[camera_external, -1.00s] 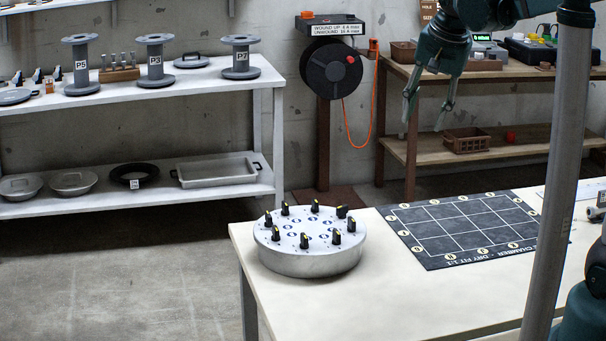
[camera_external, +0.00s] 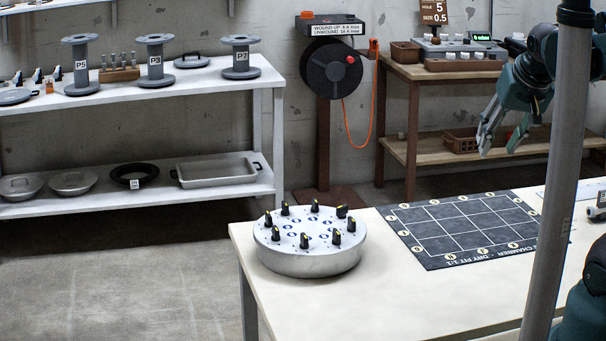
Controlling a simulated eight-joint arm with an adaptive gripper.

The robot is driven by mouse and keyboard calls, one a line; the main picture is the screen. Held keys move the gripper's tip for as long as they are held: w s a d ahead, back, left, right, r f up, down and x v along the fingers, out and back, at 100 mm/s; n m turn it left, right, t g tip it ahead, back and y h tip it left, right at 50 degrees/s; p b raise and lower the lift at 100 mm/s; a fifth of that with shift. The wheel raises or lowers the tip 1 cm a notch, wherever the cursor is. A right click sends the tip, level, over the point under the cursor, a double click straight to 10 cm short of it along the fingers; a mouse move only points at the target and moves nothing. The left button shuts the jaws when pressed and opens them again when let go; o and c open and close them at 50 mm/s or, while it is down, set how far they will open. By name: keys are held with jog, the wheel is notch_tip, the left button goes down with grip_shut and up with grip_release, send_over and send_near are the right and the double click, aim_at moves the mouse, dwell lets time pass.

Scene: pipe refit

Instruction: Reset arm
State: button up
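My gripper (camera_external: 498,152) hangs in the air at the right, above and behind the far edge of the white table (camera_external: 410,300). Its two fingers are spread apart with nothing between them. It touches nothing that I can see. My arm (camera_external: 535,70) reaches in from the right and is partly hidden by a grey post in the foreground. A round metal drum (camera_external: 308,258) with several black knobs stands on the table at the left, well away from my gripper. A dark grid mat (camera_external: 440,262) lies flat on the table, below and in front of my gripper.
The grey post (camera_external: 560,180) stands close to the camera at the right. A wooden bench (camera_external: 405,74) with a grey device and a brown crate (camera_external: 460,140) stands behind my gripper. White shelves (camera_external: 120,94) hold labelled spools.

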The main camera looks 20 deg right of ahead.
jog(key=s+d+f+n+t, duration=0.1)
jog(key=s+d+f+n, duration=0.1)
jog(key=s, duration=0.3)
jog(key=shift+d+f, duration=0.5)
jog(key=shift+d, duration=0.1)
dwell(2.8)
